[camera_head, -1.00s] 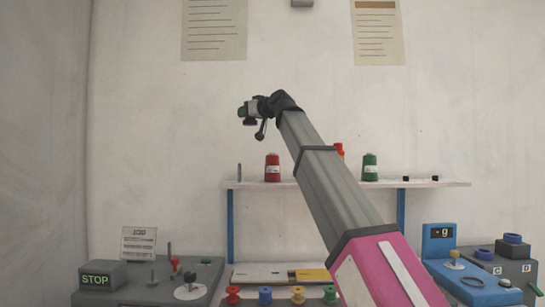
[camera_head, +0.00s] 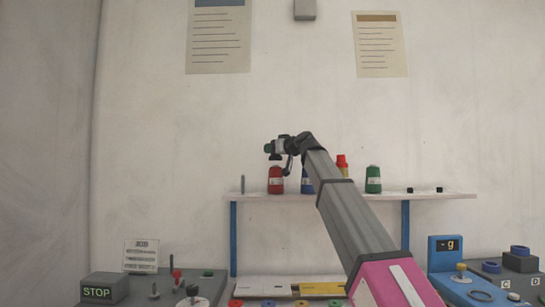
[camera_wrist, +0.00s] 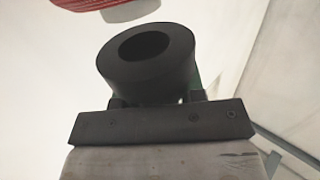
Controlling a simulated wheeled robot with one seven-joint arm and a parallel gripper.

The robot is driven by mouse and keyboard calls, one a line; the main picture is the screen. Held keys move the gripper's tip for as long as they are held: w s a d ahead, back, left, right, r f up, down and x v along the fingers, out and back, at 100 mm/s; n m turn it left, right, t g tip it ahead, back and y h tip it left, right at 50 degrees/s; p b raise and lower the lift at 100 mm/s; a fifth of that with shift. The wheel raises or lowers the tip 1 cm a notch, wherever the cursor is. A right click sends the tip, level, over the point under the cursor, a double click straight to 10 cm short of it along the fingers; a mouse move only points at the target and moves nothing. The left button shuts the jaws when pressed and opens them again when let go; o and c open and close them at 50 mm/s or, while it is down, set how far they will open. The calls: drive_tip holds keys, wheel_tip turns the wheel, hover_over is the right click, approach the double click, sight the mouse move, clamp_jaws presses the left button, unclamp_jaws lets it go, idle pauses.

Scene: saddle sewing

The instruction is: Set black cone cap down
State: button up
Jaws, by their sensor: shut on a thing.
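The black cone cap (camera_wrist: 150,65) is a dark ring with a round hole, large in the wrist view. My gripper (camera_wrist: 157,98) is shut on it, with a finger at each side of its lower part. In the head view my gripper (camera_head: 275,150) is just above the red thread cone (camera_head: 275,181) on the wall shelf. The cap is too small there to tell from the gripper. A red cone with a pale base also shows at the top of the wrist view (camera_wrist: 85,5), apart from the cap.
The shelf (camera_head: 232,197) also holds a grey pin (camera_head: 242,184), a blue cone (camera_head: 307,186) partly behind my arm, a red and yellow cone (camera_head: 342,166), a green cone (camera_head: 373,180) and small black pieces (camera_head: 439,189). Benches with bobbins and devices stand below.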

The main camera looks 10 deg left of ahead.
drive_tip(key=shift+f, duration=1.2)
drive_tip(key=shift+f, duration=0.1)
drive_tip(key=o, duration=0.9)
drive_tip(key=shift+f, duration=0.1)
